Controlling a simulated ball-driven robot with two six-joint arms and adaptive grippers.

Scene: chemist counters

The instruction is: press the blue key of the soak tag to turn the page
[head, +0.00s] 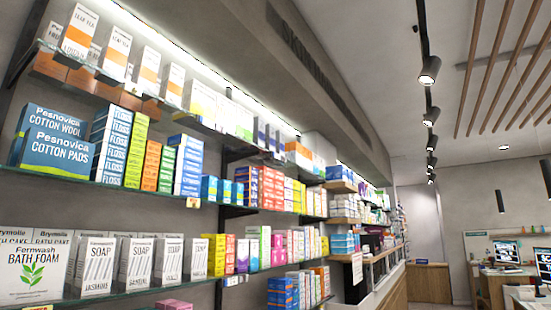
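Neither of my grippers is in the head view. No tag with a blue key can be made out. A yellowish one (38,308) is cut by the bottom edge of the picture. They are too small to read, so I cannot tell whether any is the soak tag. Fernwash Bath Foam boxes (30,272) stand at the lower left, with Soap boxes (92,264) to their right.
Glass wall shelves run from the left into the distance, with Pesnovica cotton boxes (55,140) and Leaf Tea boxes (80,30) above. A wooden counter (385,285) stands at the far end. Monitors (507,252) are at the right. Floor is barely visible.

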